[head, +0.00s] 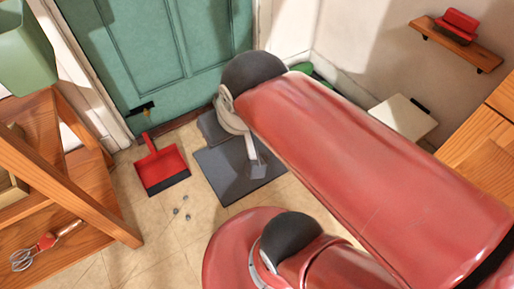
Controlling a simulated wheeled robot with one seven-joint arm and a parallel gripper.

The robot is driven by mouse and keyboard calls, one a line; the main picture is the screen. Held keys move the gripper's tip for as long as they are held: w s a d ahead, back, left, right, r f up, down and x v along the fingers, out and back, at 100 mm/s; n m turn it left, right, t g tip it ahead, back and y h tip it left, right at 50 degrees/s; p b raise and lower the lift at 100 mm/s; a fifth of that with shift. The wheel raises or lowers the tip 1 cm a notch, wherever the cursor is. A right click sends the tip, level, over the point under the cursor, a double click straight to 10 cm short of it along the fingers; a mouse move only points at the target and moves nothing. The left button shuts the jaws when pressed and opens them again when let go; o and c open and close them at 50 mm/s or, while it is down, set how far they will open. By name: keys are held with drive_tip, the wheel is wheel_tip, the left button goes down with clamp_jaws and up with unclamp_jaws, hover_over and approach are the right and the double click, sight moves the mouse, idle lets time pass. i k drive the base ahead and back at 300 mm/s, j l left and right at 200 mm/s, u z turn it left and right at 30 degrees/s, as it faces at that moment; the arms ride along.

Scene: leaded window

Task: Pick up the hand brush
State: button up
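The hand brush (458,24) appears to be the red block-like thing with a dark underside on the small wooden wall shelf (440,39) at the upper right. It is small in the picture, so its handle is not clear. My red arm reaches from the lower right to the middle. Pale grey parts at its far end, apparently my gripper (254,158), show over a dark grey mat. They are far to the left of the brush and apart from it. The fingers are not clear enough to tell open from shut.
A red dustpan (163,168) lies on the floor before the green door (160,50), near several small grey bits (181,210). The dark mat (222,178) lies beside it. A wooden rack (50,180) with a whisk (42,246) stands left. A wooden surface (480,155) edges the right.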

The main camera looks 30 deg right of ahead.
sight(459, 24)
drive_tip(key=z, duration=2.4)
drive_tip(key=i+j+z, duration=0.3)
drive_tip(key=i+j, duration=0.2)
drive_tip(key=i, duration=0.25)
drive_tip(key=i+j+z, duration=0.3)
drive_tip(key=i+j, duration=0.35)
